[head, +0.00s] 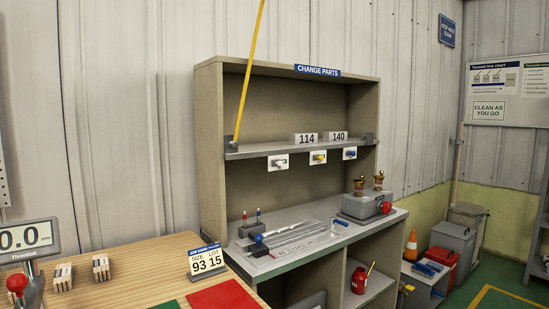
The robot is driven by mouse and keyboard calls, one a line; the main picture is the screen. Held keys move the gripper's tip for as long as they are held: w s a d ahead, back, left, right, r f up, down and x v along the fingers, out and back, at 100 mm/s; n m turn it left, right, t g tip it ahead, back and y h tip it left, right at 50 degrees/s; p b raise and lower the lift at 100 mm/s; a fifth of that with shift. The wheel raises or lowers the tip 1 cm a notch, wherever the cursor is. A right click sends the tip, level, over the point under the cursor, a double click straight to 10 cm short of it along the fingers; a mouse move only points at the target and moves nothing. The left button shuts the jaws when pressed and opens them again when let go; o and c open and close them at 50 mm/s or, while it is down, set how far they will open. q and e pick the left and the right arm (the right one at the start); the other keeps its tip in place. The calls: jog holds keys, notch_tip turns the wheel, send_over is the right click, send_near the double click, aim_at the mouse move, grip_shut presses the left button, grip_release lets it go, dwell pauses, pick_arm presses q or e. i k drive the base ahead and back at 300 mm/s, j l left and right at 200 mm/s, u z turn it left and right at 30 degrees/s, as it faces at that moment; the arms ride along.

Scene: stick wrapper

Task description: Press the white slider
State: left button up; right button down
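I cannot make out a white slider for certain. A grey metal fixture (291,238) with long parallel rails lies on the counter of the shelf unit, with a blue part (259,239) at its left end. A blue-handled piece (340,222) is near its right end. Small white plates with a green (278,162), a yellow (319,157) and a blue (349,153) part hang on the shelf's front edge. White blocks marked 114 (306,138) and 140 (338,136) stand on the shelf. Neither of my grippers is in view.
A wooden table (130,275) at lower left bears small striped blocks (63,277), a sign reading 93 and 15 (206,262), and a red mat (222,296). A display (28,238) reads 0.0. A yellow rod (250,70) leans upward from the shelf. Bins and a cone (411,246) stand right.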

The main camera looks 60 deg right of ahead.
aim_at(274, 162)
jog(key=k+l, duration=0.1)
jog(key=l, duration=0.3)
jog(key=k+l, duration=0.1)
jog(key=l, duration=0.3)
jog(key=k+l, duration=0.1)
jog(key=l, duration=0.3)
jog(key=k+l, duration=0.1)
jog(key=l, duration=0.3)
jog(key=l+u, duration=0.1)
jog(key=l, duration=0.35)
jog(key=k+l, duration=0.2)
jog(key=l, duration=0.2)
